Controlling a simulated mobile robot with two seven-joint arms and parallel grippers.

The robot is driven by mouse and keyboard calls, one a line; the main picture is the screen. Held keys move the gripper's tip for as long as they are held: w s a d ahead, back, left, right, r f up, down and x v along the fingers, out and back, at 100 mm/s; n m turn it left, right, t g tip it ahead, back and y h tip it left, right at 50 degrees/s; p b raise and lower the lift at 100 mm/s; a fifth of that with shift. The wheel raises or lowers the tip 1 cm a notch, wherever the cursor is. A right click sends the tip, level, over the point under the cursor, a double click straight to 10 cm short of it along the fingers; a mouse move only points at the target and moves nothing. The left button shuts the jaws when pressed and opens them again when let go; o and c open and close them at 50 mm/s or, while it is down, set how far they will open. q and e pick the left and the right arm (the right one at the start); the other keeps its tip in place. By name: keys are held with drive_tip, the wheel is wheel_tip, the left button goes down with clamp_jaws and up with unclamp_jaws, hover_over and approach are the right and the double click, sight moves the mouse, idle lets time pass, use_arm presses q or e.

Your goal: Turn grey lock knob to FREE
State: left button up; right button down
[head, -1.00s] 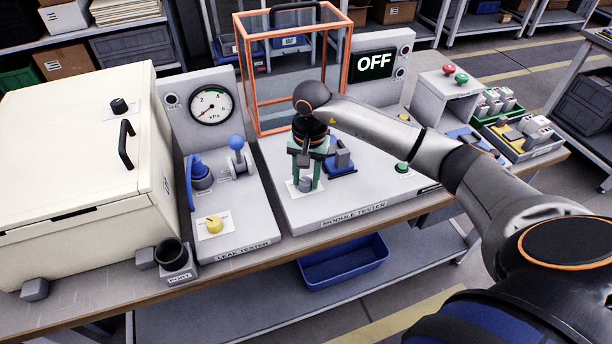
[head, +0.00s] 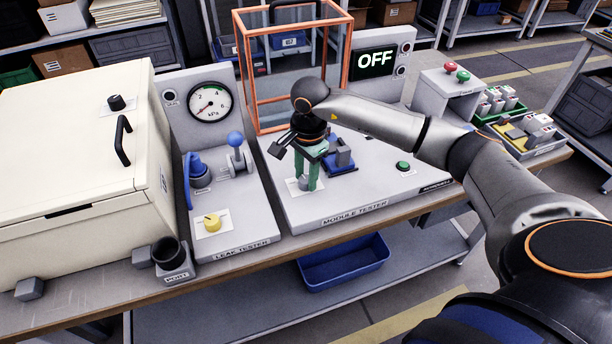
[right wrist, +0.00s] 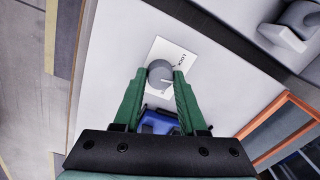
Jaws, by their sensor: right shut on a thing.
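The grey lock knob (right wrist: 159,72) shows in the right wrist view on a white label plate (right wrist: 164,49) with dark lettering, probably LOCK. My right gripper (right wrist: 160,79) has its green fingertips closed on the knob, one on each side. In the head view my right gripper (head: 305,185) points down at the front left of the module tester (head: 355,190), and its fingers largely hide the knob. I cannot read which mark the knob points to. My left gripper is not in view.
A blue fixture (head: 340,157) with grey parts stands just right of the fingers. An orange-framed clear guard (head: 290,65) is behind. The display (head: 375,64) reads OFF. A green button (head: 402,166) is to the right. The leak tester (head: 235,205) stands left.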

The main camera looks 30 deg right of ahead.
sight(305, 181)
drive_tip(key=m, duration=0.5)
drive_tip(key=shift+m, duration=0.3)
drive_tip(key=m, duration=0.5)
drive_tip(key=shift+b, duration=0.3)
drive_tip(key=shift+c, duration=2.3)
unclamp_jaws()
drive_tip(key=shift+a, duration=0.1)
drive_tip(key=shift+r, duration=0.1)
wheel_tip(305, 181, up, 12)
drive_tip(key=shift+s+a+r, duration=0.2)
